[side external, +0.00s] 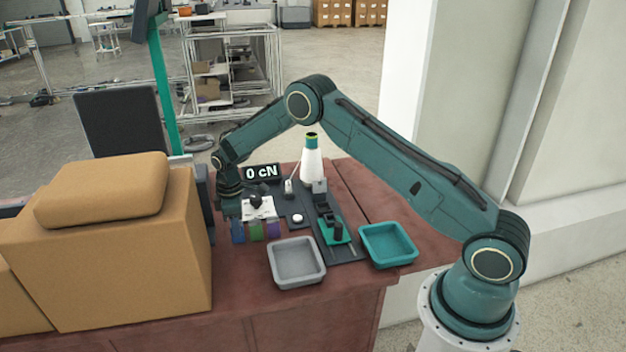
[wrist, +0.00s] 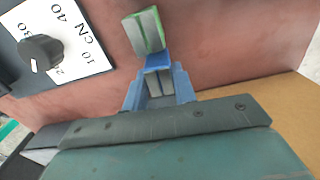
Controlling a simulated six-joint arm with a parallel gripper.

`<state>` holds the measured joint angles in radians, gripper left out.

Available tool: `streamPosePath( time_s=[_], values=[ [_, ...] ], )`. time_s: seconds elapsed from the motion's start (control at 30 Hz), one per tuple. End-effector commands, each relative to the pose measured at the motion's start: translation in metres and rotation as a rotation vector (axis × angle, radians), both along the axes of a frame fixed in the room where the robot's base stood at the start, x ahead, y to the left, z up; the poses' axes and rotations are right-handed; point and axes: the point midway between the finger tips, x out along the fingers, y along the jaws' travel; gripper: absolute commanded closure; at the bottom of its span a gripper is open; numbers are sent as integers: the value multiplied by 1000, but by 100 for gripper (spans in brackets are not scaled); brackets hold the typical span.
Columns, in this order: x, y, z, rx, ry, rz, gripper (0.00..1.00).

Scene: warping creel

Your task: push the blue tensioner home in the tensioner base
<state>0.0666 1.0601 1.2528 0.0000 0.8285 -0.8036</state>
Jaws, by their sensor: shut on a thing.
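The blue tensioner (wrist: 158,62) is upright just beyond my gripper's dark plate in the wrist view, with grey faces showing inside it. The fingertips are hard to make out. A dark fixture (side external: 350,252) with a green plate stands to the right; I cannot tell whether it is the tensioner base.
A knob on a white dial plate (wrist: 60,25) is close to my gripper. A grey tray (side external: 297,283) and a teal tray (side external: 414,261) lie in front. A white cone (side external: 312,165) and a "0 cN" display (side external: 262,172) stand behind. Cardboard boxes (side external: 110,260) crowd the left.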

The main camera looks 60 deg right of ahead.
Motion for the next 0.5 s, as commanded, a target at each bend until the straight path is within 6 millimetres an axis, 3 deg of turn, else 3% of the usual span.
streamPosePath(
  time_s=[0.5],
  values=[
    [0,0,26,0,-1,0,95]
  ],
)
